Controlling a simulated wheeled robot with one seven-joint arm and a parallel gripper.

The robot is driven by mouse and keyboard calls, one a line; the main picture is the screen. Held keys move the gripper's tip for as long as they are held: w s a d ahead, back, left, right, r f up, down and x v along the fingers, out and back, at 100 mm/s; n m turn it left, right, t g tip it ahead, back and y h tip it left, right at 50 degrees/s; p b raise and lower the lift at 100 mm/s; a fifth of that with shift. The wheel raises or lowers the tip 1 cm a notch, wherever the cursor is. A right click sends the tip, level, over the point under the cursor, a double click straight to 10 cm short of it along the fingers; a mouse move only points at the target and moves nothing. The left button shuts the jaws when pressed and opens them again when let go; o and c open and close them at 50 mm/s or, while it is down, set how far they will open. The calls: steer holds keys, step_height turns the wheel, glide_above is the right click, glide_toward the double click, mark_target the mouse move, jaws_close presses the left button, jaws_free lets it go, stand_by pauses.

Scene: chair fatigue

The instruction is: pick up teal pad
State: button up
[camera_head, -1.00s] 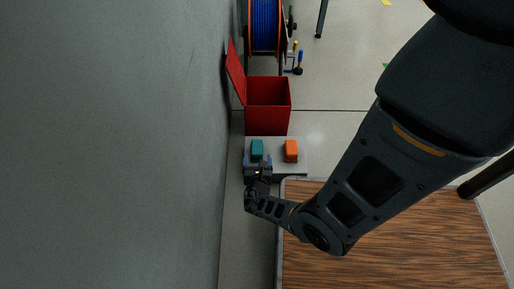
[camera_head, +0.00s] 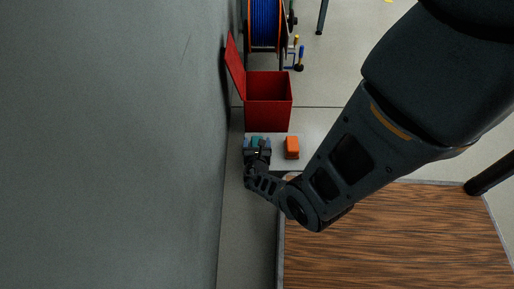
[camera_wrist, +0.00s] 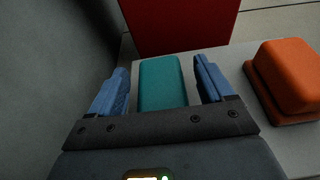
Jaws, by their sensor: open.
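The teal pad (camera_wrist: 162,83) lies on a light grey surface (camera_wrist: 226,126) and shows between my two blue fingers in the wrist view. My gripper (camera_wrist: 164,82) is open, with a finger on each side of the pad and a visible gap to each. In the head view, my gripper (camera_head: 257,142) covers most of the teal pad (camera_head: 257,140). Whether the fingers are low enough to flank the pad's sides cannot be told.
An orange block (camera_head: 292,148) sits to the right of the pad. A red open box (camera_head: 268,116) stands just beyond. A grey wall (camera_head: 110,140) is close on the left. A wood-topped table (camera_head: 390,240) lies at the lower right, under my arm.

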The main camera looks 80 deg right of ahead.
steer(key=c, duration=1.1)
steer(key=shift+o, duration=0.2)
steer(key=shift+r, duration=0.1)
steer(key=shift+r+p, duration=0.55)
step_height(320, 180, up, 4)
steer(key=p, duration=0.3)
steer(key=shift+s+f, duration=0.15)
steer(key=s+d+r, duration=0.2)
steer(key=s+r, duration=0.1)
steer(key=s, duration=0.2)
steer(key=s+d+r+p, duration=0.1)
steer(key=s+d+r, duration=0.1)
steer(key=s, duration=0.3)
steer(key=shift+s+r, duration=0.4)
steer(key=shift+r, duration=0.1)
